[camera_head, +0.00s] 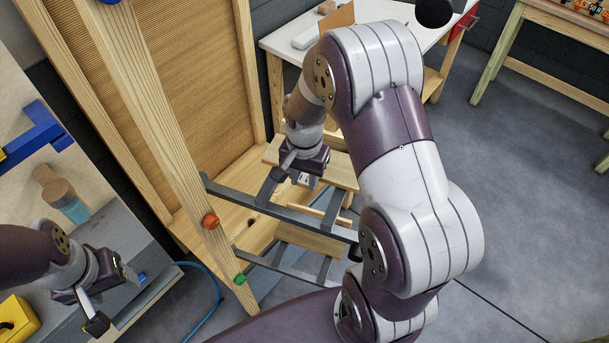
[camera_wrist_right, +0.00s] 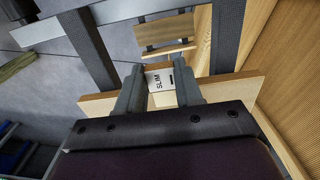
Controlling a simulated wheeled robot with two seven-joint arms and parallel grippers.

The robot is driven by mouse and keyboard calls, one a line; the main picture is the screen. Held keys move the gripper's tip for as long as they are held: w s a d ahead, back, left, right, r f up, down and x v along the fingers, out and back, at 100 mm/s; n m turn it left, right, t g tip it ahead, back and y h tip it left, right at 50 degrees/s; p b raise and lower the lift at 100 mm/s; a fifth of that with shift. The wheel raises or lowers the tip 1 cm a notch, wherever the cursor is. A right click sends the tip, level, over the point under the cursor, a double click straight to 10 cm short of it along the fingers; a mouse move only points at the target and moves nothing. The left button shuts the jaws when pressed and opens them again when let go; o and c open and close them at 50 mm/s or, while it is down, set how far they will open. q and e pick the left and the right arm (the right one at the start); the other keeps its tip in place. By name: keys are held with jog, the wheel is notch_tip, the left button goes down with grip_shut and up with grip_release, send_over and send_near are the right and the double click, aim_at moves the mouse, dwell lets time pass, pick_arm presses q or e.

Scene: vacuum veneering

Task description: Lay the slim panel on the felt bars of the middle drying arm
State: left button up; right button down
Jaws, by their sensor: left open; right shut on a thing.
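My right gripper (camera_head: 308,181) is shut on the slim panel (camera_head: 342,168), a light wooden board. In the right wrist view the fingers (camera_wrist_right: 160,100) close around its white "SLIM" label, and the panel (camera_wrist_right: 235,90) sticks out on both sides. The panel is above a grey drying arm with dark felt bars (camera_head: 331,211); those bars (camera_wrist_right: 228,35) run beyond the panel in the right wrist view. I cannot tell whether panel and bars touch. An orange knob (camera_head: 210,221) marks this arm's post end. My left gripper (camera_head: 118,298) is open and empty at lower left.
A lower drying arm (camera_head: 285,268) with a green knob (camera_head: 240,280) sits below, with wooden boards (camera_head: 312,240) near it. The wooden post (camera_head: 165,130) stands left of the arms. A white-topped bench (camera_head: 290,40) stands behind. Grey floor is free at right.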

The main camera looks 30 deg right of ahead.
jog(key=shift+f, duration=0.15)
dwell(0.5)
jog(key=c, duration=0.7)
grip_release()
jog(key=shift+o, duration=0.2)
notch_tip(320, 180, up, 13)
jog(key=shift+f+b, duration=0.15)
jog(key=shift+b, duration=0.2)
